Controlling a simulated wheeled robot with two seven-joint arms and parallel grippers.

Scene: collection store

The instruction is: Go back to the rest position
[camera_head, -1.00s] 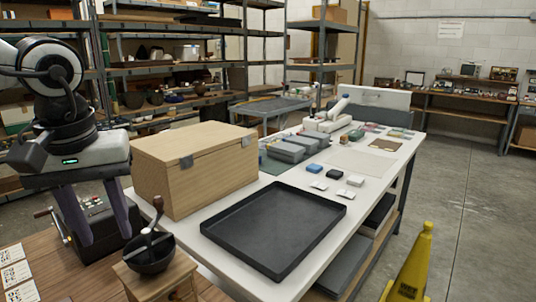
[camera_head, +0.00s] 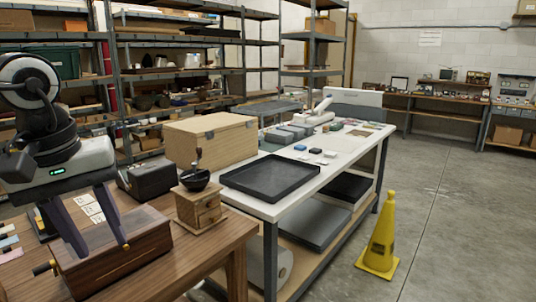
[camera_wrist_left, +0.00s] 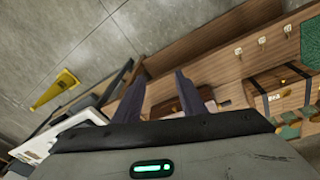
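My left gripper (camera_head: 101,247) is at the left of the head view, pointing down with its two dark fingers apart and nothing between them. In that view its fingers overlap a brown wooden box (camera_head: 125,262); I cannot tell how far above or in front of it they are. In the left wrist view the same gripper (camera_wrist_left: 160,78) shows its two fingers spread, with a wooden surface behind the gap. My right gripper is in neither view.
The wooden table (camera_head: 230,236) also holds a coffee grinder (camera_head: 198,208) and a dark device (camera_head: 150,178). Beyond, a white table (camera_head: 296,205) bears a black tray (camera_head: 270,172) and a light wooden chest (camera_head: 210,140). A yellow cone (camera_head: 381,235) stands right; the floor beyond is open.

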